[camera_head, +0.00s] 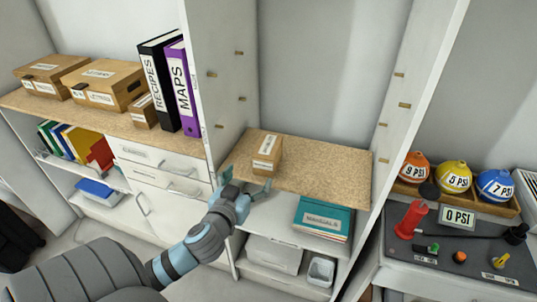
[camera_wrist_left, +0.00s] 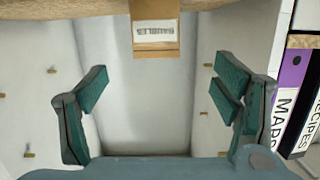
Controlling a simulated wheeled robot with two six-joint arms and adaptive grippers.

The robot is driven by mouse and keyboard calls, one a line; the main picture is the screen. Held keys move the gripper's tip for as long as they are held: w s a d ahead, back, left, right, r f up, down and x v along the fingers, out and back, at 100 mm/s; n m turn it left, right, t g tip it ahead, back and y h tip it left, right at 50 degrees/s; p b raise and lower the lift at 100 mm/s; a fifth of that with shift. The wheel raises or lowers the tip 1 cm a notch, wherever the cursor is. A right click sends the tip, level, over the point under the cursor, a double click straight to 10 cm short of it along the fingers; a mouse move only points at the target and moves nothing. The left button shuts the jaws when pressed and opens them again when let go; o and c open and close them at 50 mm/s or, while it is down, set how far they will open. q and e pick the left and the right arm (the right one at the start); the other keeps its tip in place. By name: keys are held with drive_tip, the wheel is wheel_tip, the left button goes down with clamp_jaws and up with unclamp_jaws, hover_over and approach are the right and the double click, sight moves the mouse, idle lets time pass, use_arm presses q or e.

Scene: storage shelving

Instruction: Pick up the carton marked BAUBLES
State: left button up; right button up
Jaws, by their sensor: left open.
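The small brown carton (camera_head: 265,152) stands on the speckled shelf board in the middle bay, near its left side. In the left wrist view the carton (camera_wrist_left: 153,12) hangs upside down at the top centre, and its white label reads BAUBLES. My left gripper (camera_head: 246,184) is open and empty, just in front of the board's front edge and short of the carton. In the left wrist view its two green fingers (camera_wrist_left: 160,82) are spread wide, with the carton beyond them and nothing between. My right gripper is in neither view.
White upright panels (camera_head: 222,75) flank the bay. Teal MANUALS folders (camera_head: 322,218) lie on the shelf below. RECIPES and MAPS binders (camera_head: 183,90) and other cartons (camera_head: 108,83) stand in the left bay. The board right of the carton is clear.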

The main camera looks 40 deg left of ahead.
sight(267, 147)
use_arm(q)
drive_tip(key=shift+t, duration=0.3)
drive_tip(key=x, duration=0.4)
drive_tip(key=r+x, duration=0.1)
drive_tip(key=x, duration=0.4)
drive_tip(key=b+x, duration=0.1)
drive_tip(key=x, duration=0.4)
drive_tip(key=shift+w+d+r, duration=0.1)
drive_tip(key=shift+w+r, duration=0.1)
drive_tip(key=shift+r, duration=0.1)
drive_tip(key=shift+s+r, duration=0.1)
drive_tip(key=shift+r, duration=0.05)
drive_tip(key=c, duration=1.6)
